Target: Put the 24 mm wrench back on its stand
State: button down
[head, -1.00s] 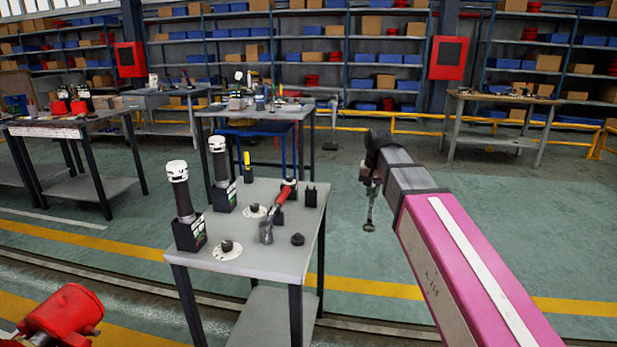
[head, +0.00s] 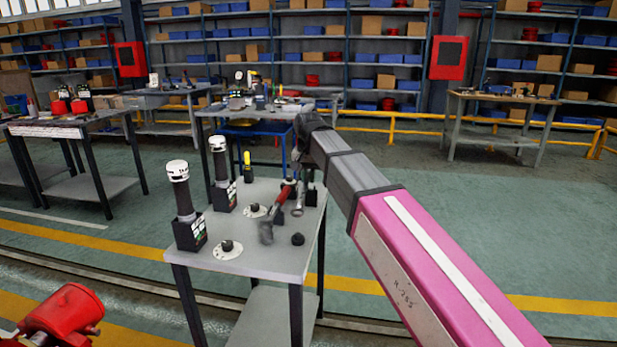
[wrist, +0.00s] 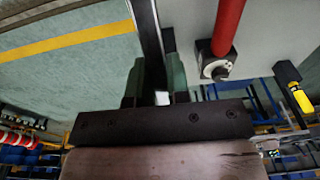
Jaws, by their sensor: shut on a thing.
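The wrench (head: 298,207) hangs upright from my gripper (head: 301,168), its ring end down, at the back right of the small grey table in the head view. My gripper is shut on it; in the wrist view a pale bit of the wrench (wrist: 162,98) shows between the green fingers. Most of it is hidden there. A black block (head: 311,196) stands at the table's right edge, just right of the wrench and partly covered by it or my gripper. It may be the stand; I cannot read any size mark. I cannot tell whether wrench and tabletop touch.
The grey table (head: 255,263) also bears two tall black cylinders with white tops (head: 185,212), round dials (head: 228,249) and a dark knob (head: 298,239). Open floor lies right of the table.

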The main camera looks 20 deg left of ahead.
jog(key=shift+f, duration=0.1)
jog(key=shift+f, duration=3.95)
jog(key=c, duration=1)
grip_release()
jog(key=shift+r, duration=0.1)
jog(key=r, duration=0.7)
jog(key=s+r, duration=0.1)
jog(key=r, duration=0.2)
jog(key=shift+d+r, duration=0.2)
jog(key=shift+r, duration=0.1)
